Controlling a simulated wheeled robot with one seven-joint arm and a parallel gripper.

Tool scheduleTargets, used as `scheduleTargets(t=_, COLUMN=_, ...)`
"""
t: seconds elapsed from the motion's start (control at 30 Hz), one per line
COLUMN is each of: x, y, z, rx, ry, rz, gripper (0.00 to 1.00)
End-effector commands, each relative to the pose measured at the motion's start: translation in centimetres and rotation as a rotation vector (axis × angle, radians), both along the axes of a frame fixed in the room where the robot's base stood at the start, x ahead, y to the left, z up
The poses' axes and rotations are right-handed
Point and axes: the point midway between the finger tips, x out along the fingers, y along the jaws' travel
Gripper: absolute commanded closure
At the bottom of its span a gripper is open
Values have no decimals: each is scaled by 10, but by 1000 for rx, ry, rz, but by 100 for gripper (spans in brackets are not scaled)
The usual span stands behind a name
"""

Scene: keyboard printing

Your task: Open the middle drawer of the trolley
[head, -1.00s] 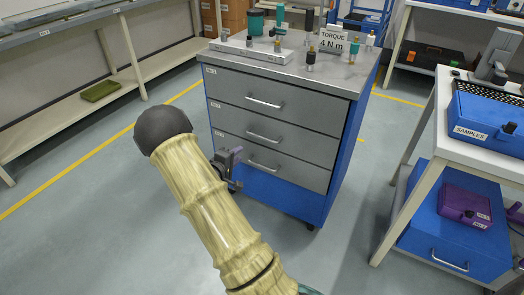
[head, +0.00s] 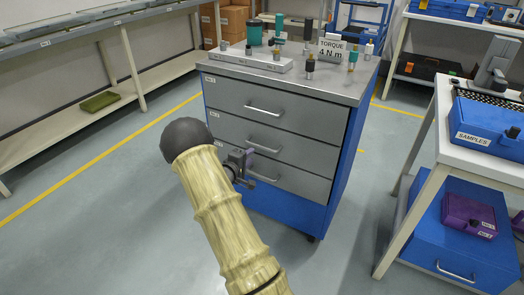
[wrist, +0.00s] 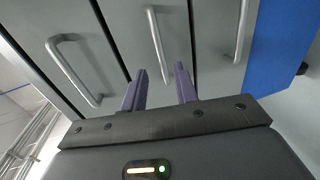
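The trolley (head: 337,180) is blue with a grey top and three grey drawers, all closed. The middle drawer (head: 310,150) has a silver bar handle (head: 264,147), which also shows in the wrist view (wrist: 154,40). My gripper (head: 248,164) is in front of the left half of the drawer fronts, near the middle and bottom drawers. In the wrist view my gripper (wrist: 160,72) is open, with two purple fingers apart. The middle handle's near end appears between the fingertips; I cannot tell whether they touch it. The bottom handle is partly hidden by the gripper in the head view.
The top drawer's handle (wrist: 75,70) and the bottom drawer's handle (wrist: 240,30) flank the middle one. A white table (head: 450,140) stands at right.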

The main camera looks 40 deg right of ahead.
Motion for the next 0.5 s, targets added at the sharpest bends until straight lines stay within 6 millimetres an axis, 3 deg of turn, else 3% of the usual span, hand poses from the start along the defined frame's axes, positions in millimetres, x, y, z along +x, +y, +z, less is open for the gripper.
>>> scheduleTargets(t=0.5, x=33, y=-81, z=-20, rx=0, ry=-2, rz=-2, gripper=70)
